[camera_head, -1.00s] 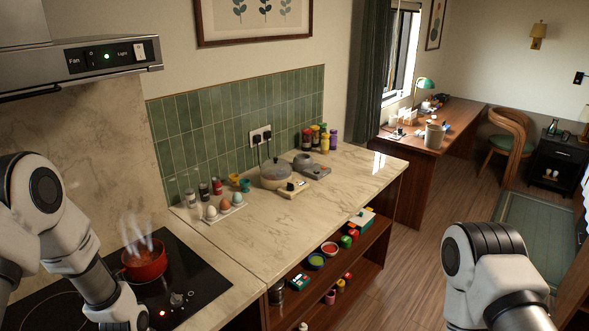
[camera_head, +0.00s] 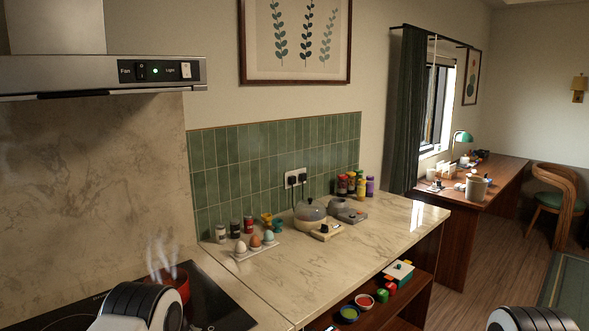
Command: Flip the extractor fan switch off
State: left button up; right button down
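The extractor hood (camera_head: 60,72) is at the upper left, with a dark control panel on its front edge. The black fan switch (camera_head: 142,71) sits beside the "Fan" label. A small green light (camera_head: 155,70) glows to its right. Further right is the white light switch (camera_head: 186,70) beside its label. Parts of my two arms show at the bottom edge, one at the lower left and one at the lower right. Neither gripper's fingers are in view, and nothing of mine touches the panel.
A steaming red pot (camera_head: 172,284) stands on the black hob (camera_head: 215,308) below the hood, close to my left arm. The marble counter (camera_head: 345,255) holds an egg tray, jars and a cooker. The space before the panel is clear.

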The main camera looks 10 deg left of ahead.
aim_at(141, 69)
jog(key=u, duration=1.35)
